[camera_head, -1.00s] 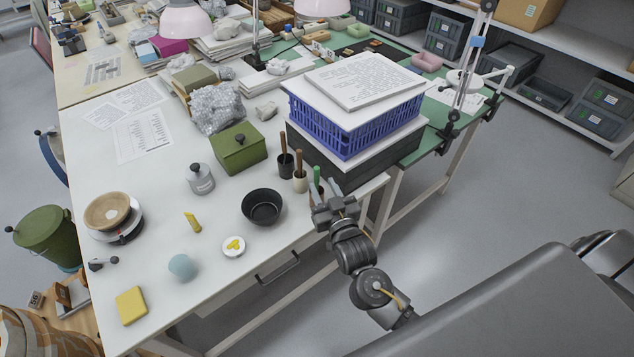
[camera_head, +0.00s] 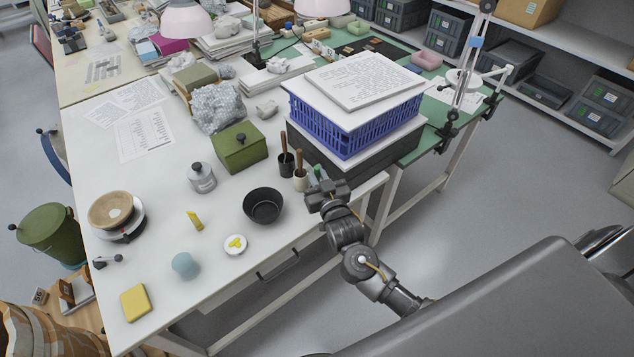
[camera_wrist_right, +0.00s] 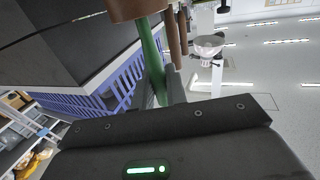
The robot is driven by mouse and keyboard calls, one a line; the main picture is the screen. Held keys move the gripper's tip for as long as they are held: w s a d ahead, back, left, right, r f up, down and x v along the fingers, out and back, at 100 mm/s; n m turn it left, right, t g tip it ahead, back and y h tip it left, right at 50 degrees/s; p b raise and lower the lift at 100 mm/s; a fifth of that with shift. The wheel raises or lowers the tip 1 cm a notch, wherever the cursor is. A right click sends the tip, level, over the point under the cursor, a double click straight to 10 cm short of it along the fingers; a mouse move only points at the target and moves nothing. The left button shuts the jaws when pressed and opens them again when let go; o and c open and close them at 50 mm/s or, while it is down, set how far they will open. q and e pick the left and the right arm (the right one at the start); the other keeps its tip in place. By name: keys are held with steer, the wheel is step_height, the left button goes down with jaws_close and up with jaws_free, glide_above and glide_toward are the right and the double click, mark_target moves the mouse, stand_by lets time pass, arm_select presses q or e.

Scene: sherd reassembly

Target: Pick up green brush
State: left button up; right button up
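The green brush (camera_head: 318,171) stands at the right front corner of the white table, with only a short part showing above my right gripper. Its green handle (camera_wrist_right: 152,62) runs down from a brown cup-like holder (camera_wrist_right: 136,9) in the right wrist view. My right gripper (camera_head: 318,180) is at the brush. A grey finger (camera_wrist_right: 175,86) lies right beside the green handle in the wrist view. The other finger is not clear, so I cannot tell whether the gripper is closed on it. My left gripper is out of view.
Two brown-handled brushes stand beside it in a dark cup (camera_head: 286,164) and a cream cup (camera_head: 300,181). A blue crate (camera_head: 345,132) stacked on a dark box stands just behind. A black bowl (camera_head: 263,206) is to the left. Floor to the right is open.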

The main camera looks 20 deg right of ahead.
steer(key=shift+r, duration=0.1)
jaws_close()
step_height(320, 180, up, 10)
steer(key=shift+f, duration=0.1)
